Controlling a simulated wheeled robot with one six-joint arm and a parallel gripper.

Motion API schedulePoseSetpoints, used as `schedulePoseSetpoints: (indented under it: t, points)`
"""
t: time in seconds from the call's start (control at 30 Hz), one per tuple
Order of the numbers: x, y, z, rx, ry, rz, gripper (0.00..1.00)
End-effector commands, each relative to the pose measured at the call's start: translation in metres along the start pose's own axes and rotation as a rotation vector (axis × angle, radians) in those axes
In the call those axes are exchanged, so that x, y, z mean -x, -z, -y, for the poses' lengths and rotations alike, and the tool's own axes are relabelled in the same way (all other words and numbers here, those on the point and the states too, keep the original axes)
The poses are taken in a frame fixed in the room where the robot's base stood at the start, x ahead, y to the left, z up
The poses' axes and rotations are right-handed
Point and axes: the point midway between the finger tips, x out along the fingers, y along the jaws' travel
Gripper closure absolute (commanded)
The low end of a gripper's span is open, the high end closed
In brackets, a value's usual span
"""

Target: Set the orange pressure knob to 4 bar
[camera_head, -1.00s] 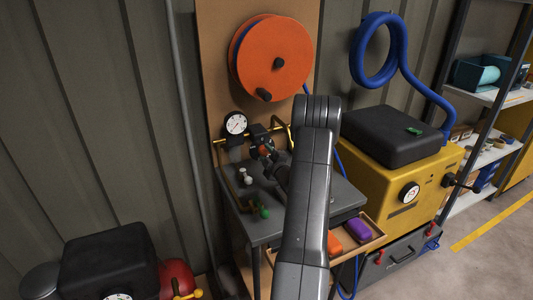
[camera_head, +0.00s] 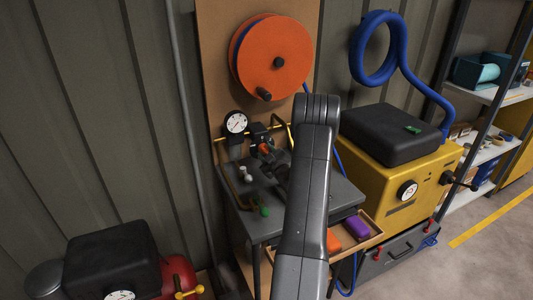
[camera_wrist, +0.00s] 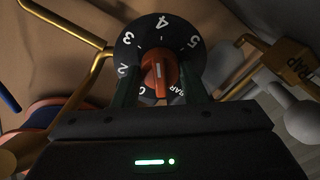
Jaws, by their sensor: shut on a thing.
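The orange pressure knob (camera_wrist: 160,72) sits at the centre of a black dial (camera_wrist: 128,52) with white numbers in the wrist view. The 4 is at the top of the dial, with 3 to its left and 5 to its right. The knob's ridge stands nearly upright in that picture, its upper end toward the 4; exact alignment is hard to tell. My gripper (camera_wrist: 161,88) is shut on the knob, with dark fingers on both sides. In the head view the knob (camera_head: 264,148) is a small orange spot, partly hidden by my gripper.
A round white gauge (camera_head: 236,122) is left of the knob on brass pipes. A grey bench (camera_head: 262,229) stands below, with small knobbed parts. An orange hose reel (camera_head: 285,45) hangs above. A yellow machine (camera_head: 380,165) is on the right.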

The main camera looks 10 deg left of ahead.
Motion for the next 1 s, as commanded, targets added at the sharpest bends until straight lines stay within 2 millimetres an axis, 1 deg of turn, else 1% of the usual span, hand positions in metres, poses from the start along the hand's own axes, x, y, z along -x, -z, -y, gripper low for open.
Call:
schedulePoseSetpoints:
  t: [0.27,0.3,0.37,0.4,0.67,0.77,0.87,1.0]
  points:
    - [0.001,-0.002,0.001,-0.001,0.002,0.004,0.84]
    - [0.001,-0.002,0.001,-0.001,0.002,0.004,0.59]
    - [0.001,-0.002,0.001,-0.001,0.002,0.004,0.48]
    - [0.001,-0.002,0.001,-0.001,0.002,0.003,0.4]
    - [0.001,-0.001,0.001,0.0,0.001,0.001,0.4]
    - [0.005,-0.001,0.001,0.0,0.001,0.002,0.4]
    - [0.018,-0.002,0.0,-0.001,0.0,0.003,0.4]
    - [0.042,-0.003,0.0,0.0,-0.001,0.004,0.4]
